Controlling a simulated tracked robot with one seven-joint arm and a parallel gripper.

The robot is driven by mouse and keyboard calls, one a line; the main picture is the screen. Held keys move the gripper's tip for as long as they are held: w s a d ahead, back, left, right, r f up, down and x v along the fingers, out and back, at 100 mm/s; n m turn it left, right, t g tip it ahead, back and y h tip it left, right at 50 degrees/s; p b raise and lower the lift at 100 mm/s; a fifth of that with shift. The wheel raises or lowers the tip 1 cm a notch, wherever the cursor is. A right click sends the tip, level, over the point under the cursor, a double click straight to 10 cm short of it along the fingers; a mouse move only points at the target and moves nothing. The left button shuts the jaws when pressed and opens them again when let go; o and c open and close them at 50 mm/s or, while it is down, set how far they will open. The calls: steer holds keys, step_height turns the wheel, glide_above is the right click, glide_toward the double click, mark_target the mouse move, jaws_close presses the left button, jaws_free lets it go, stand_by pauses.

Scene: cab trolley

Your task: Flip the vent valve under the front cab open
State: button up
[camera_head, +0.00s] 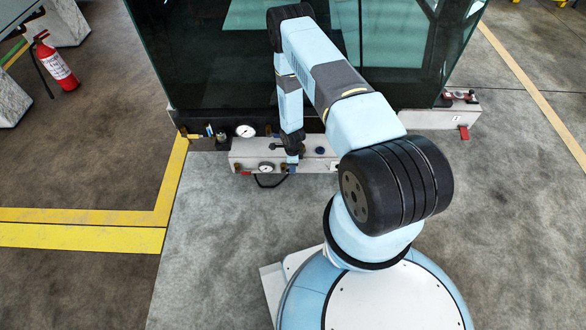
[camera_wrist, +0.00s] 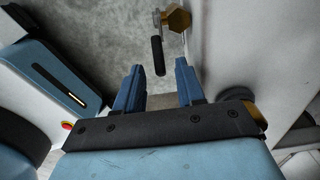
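In the wrist view the valve shows a brass hexagonal body (camera_wrist: 177,18) on a pale wall, with a black-sleeved lever (camera_wrist: 157,52) pointing down the picture. My gripper (camera_wrist: 158,66) has its two blue fingers apart. The lever's end lies in line with the gap between the fingertips; I see no finger clearly touching it. In the head view my gripper (camera_head: 292,160) is at the light grey box under the front cab (camera_head: 215,60), pointing down. The valve cannot be made out clearly there, near my gripper and arm.
Two round gauges, upper (camera_head: 245,131) and lower (camera_head: 267,168), sit left of my gripper. A black hose loop (camera_head: 270,183) hangs below. A red-handled fitting (camera_head: 463,132) is at the right. A fire extinguisher (camera_head: 57,65) stands far left. The grey floor in front is clear.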

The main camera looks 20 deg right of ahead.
mark_target(288, 170)
steer(key=shift+f, duration=1.5)
steer(key=shift+c, duration=0.2)
jaws_close()
